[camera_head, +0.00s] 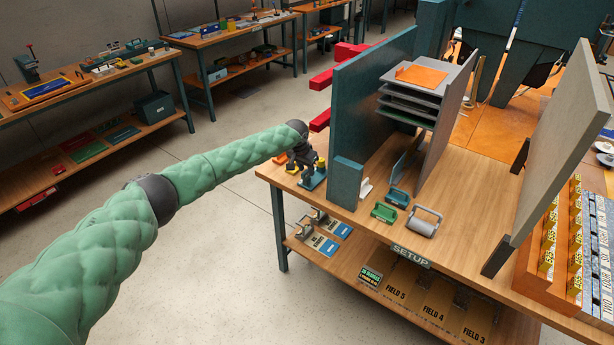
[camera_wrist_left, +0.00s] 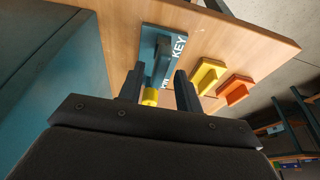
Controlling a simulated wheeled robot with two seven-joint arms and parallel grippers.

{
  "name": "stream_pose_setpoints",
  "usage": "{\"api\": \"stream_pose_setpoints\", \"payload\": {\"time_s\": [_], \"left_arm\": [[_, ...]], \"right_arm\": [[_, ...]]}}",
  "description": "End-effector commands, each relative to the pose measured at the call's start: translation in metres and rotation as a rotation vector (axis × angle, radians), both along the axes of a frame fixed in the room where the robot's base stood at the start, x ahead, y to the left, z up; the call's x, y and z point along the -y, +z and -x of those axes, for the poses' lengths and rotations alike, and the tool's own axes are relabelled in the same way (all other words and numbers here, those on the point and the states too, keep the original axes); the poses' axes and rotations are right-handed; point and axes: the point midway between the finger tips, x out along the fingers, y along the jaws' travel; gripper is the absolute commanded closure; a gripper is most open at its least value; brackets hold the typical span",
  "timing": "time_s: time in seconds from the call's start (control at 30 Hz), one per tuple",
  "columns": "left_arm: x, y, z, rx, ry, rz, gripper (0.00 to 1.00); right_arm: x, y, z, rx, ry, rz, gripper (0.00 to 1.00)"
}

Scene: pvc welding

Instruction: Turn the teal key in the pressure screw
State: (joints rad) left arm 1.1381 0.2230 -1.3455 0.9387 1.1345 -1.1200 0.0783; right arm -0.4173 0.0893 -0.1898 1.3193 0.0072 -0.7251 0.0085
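My left gripper (camera_head: 306,167) is low over the near left corner of the workbench. In the left wrist view its two dark fingers (camera_wrist_left: 158,80) stand apart. A teal plate (camera_wrist_left: 174,33) with white lettering that includes "KEY" lies on the wood ahead of them; it shows as a small blue-teal patch in the head view (camera_head: 314,181). A dark grey upright piece (camera_wrist_left: 161,58) and a small yellow piece (camera_wrist_left: 150,96) show between the fingers; I cannot tell whether either touches them. I cannot make out a teal key or the pressure screw for certain. My right gripper is not in view.
A yellow block (camera_wrist_left: 207,76) and an orange block (camera_wrist_left: 235,90) lie right of the plate. A tall teal panel (camera_head: 367,105) stands right of the gripper.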

Motion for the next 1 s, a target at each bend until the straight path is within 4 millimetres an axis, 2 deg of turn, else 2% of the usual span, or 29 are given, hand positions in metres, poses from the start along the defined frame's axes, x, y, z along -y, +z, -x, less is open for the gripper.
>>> {"api": "stream_pose_setpoints", "payload": {"time_s": [0.17, 0.33, 1.0], "left_arm": [[0.0001, 0.0001, 0.0001, 0.000, 0.000, 0.000, 0.65], [0.0000, 0.0000, 0.0001, 0.000, 0.000, 0.000, 0.99], [0.0003, 0.0047, 0.0003, -0.001, 0.000, 0.001, 1.00]], "right_arm": [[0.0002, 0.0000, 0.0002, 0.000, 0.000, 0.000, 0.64], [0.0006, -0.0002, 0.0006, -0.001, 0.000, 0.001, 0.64], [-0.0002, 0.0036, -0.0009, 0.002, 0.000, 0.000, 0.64]]}}
